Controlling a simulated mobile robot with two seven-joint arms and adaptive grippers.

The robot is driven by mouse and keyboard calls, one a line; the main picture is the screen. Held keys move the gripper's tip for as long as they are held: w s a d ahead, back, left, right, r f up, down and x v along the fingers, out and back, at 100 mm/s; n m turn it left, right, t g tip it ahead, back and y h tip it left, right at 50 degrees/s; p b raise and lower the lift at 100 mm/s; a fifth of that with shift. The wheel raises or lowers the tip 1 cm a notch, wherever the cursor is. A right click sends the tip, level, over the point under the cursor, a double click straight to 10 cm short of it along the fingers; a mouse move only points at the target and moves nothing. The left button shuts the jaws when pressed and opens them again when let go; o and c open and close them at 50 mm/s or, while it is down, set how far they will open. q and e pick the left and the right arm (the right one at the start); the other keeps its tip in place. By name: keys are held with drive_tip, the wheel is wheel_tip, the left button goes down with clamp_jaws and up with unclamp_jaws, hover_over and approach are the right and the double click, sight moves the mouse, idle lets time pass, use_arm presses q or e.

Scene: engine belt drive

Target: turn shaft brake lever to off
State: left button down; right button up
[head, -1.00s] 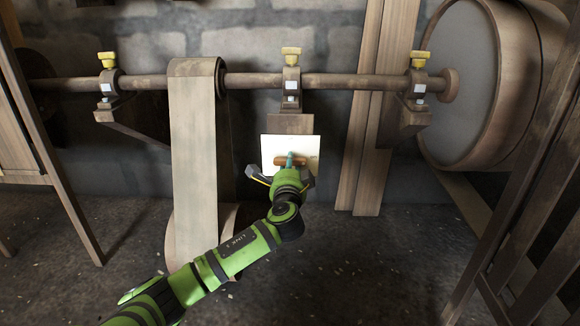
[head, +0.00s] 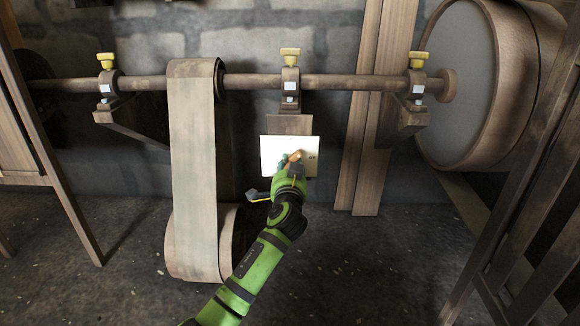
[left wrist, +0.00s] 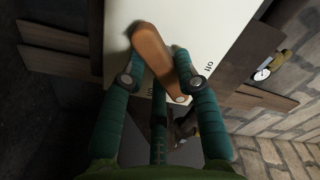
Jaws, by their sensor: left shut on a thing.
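The brake lever (head: 295,156) is an orange-brown handle on a white plate (head: 306,171) below the middle shaft bearing. In the head view it is tilted, with one end up to the right. My left gripper (head: 287,163) is at the plate, its hand hiding part of the lever. In the left wrist view the teal fingers of my left gripper (left wrist: 160,58) are shut on the lever (left wrist: 156,58), one on each side. The plate (left wrist: 222,28) there carries an "off" mark to the right of the lever and another partly hidden mark near the left finger. My right gripper is not in view.
A wide belt (head: 195,150) hangs from the shaft (head: 340,82) left of the plate. Yellow-topped bearings (head: 290,85) carry the shaft. A large drum (head: 465,85) stands at the right. Wooden posts (head: 368,150) rise behind. The floor in front is mostly clear.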

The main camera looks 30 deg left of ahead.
use_arm(q)
drive_tip(key=n+p, duration=0.1)
drive_tip(key=n, duration=0.7)
drive_tip(key=shift+r+n, duration=0.15)
drive_tip(key=shift+n, duration=0.25)
drive_tip(key=shift+d+n, duration=0.1)
drive_tip(key=shift+n, duration=0.2)
drive_tip(key=c, duration=0.9)
unclamp_jaws()
drive_tip(key=shift+c, duration=0.2)
drive_tip(key=v, duration=0.7)
drive_tip(key=shift+s, duration=0.25)
drive_tip(key=shift+d, duration=0.1)
